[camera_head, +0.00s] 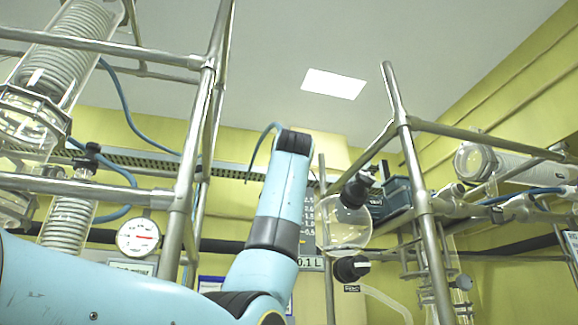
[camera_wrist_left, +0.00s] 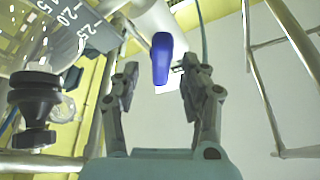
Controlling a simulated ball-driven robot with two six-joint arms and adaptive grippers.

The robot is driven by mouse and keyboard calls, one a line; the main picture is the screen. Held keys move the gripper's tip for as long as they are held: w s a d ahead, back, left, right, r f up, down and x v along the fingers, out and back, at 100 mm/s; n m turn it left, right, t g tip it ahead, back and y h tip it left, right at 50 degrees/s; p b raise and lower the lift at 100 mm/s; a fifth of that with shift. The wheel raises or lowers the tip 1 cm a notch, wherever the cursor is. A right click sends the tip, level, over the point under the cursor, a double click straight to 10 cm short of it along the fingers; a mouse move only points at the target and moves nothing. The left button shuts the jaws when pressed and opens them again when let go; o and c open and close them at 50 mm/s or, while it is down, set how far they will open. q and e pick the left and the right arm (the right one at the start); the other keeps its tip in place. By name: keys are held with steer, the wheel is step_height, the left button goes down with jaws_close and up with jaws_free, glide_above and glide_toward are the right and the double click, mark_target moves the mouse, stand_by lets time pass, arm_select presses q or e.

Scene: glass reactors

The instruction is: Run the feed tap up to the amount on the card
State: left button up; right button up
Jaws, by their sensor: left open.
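In the left wrist view a blue tap handle (camera_wrist_left: 161,58) stands between the fingers of my left gripper (camera_wrist_left: 160,80), which is open, with visible space on both sides. Part of that scale shows in the head view (camera_head: 308,222), half hidden by my left arm. A card reading 0.1 L (camera_head: 311,264) is partly covered by the arm. A small label, apparently FEED (camera_head: 351,289), is below. My left gripper is hidden in the head view. My right gripper is not in view.
A round glass bulb (camera_head: 343,228) with black knobs (camera_head: 351,268) is right of my arm. A black knob (camera_wrist_left: 34,97) is left of the gripper in the wrist view. Steel posts (camera_head: 428,220) and rails surround the glassware. A round dial (camera_head: 138,237) is at left.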

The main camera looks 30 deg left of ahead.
arm_select(q)
steer(key=v, duration=0.8)
stand_by(7.2)
